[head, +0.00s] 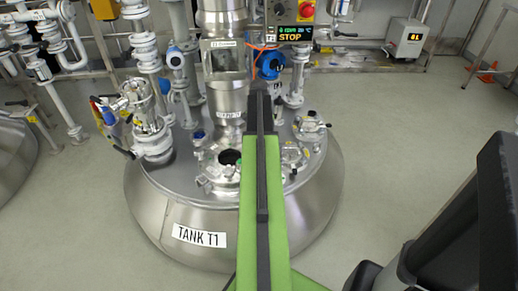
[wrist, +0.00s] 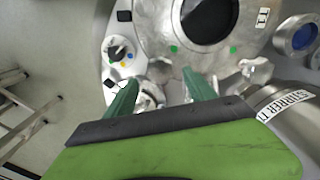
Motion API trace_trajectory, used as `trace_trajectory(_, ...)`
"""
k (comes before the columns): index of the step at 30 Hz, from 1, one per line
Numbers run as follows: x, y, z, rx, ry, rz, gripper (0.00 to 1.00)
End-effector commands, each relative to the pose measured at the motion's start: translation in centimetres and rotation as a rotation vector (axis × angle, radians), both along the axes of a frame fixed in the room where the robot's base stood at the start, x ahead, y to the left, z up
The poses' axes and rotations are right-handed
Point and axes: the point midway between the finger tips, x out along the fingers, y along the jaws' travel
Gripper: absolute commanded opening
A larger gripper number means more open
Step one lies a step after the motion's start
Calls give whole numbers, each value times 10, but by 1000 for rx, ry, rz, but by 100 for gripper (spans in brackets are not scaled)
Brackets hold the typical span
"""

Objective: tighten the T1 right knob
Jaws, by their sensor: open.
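Tank T1 (head: 165,210) is a rounded steel vessel below my green arm in the head view. Its hatch (head: 215,178) has a dark round opening and is partly hidden by my arm. In the wrist view, my gripper (wrist: 160,90) is open, with two green fingers apart. A shiny metal knob-like fitting (wrist: 152,92) shows between the fingers, beside the hatch rim (wrist: 152,30). I cannot tell whether the fingers touch it. A winged metal fitting (wrist: 256,70) lies right of the fingers. My fingertips cannot be made out in the head view.
The stirrer column (head: 228,105) rises behind the hatch; its labelled housing (wrist: 285,105) is close to my gripper's right. A black dial (wrist: 117,48) is at upper left. Pipes and valves (head: 150,125) crowd the tank's left. Clear floor (head: 400,130) lies to the right.

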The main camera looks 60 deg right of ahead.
Motion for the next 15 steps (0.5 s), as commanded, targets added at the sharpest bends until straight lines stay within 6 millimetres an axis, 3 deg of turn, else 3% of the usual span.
trace_trajectory(15,0,0,0,0,0,1059,64)
